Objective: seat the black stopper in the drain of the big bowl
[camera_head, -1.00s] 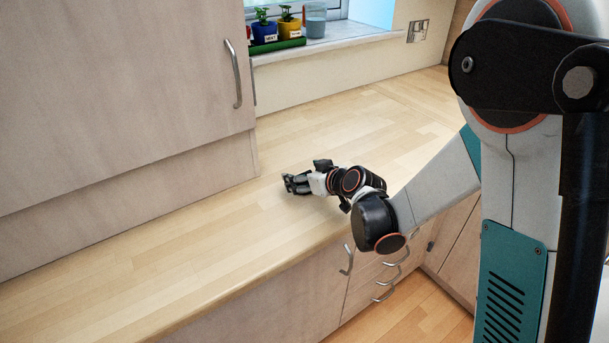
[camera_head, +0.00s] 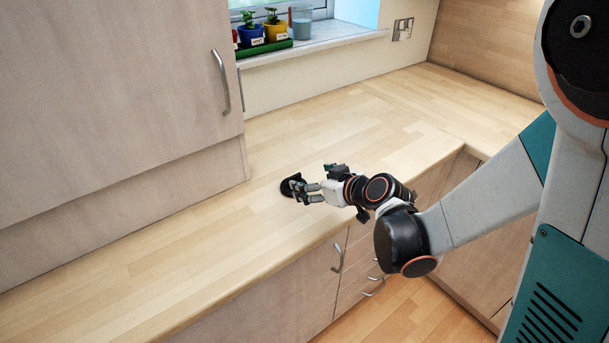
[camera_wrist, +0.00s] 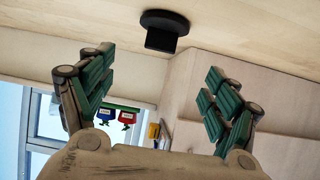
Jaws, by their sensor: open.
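The black stopper (camera_head: 289,186) lies on the wooden worktop, just beyond my fingertips in the head view. In the wrist view the stopper (camera_wrist: 164,30) shows as a dark round disc with a block-shaped grip, on the worktop surface that appears at the top. My gripper (camera_head: 302,189) is low over the worktop and points left toward the stopper. In the wrist view my gripper (camera_wrist: 157,75) has its two green-padded fingers wide apart, with nothing between them. The stopper is past the tips, between the finger lines. The big bowl and its drain are not in view.
The worktop (camera_head: 150,244) is clear around the stopper. A tall cupboard (camera_head: 110,90) stands on the worktop at the left. Plant pots (camera_head: 263,33) and a glass (camera_head: 302,22) stand on the windowsill at the back. Drawers with handles (camera_head: 374,288) are below the front edge.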

